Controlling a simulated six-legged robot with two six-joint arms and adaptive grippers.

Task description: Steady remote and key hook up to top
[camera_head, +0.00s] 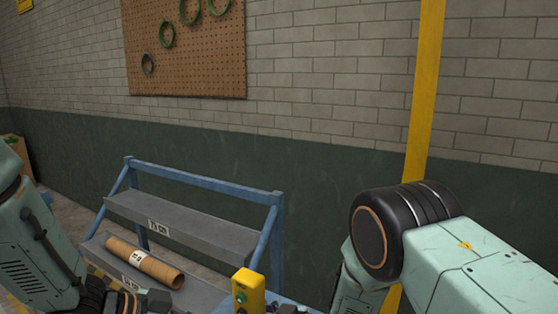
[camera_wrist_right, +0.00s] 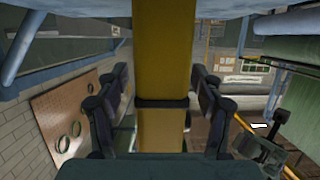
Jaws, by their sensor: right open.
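Dark tips, likely of my right gripper, show right of the remote in the head view. My left gripper (camera_head: 125,301) is at the lower left, partly cut off; its jaws are unclear. I cannot make out a key hook.
A blue-framed rack (camera_head: 205,180) has a grey upper shelf (camera_head: 190,222), bare apart from a label. A cardboard tube (camera_head: 145,262) lies on the lower shelf (camera_head: 205,292), close to my left gripper. A pegboard (camera_head: 190,60) with rings hangs on the wall behind.

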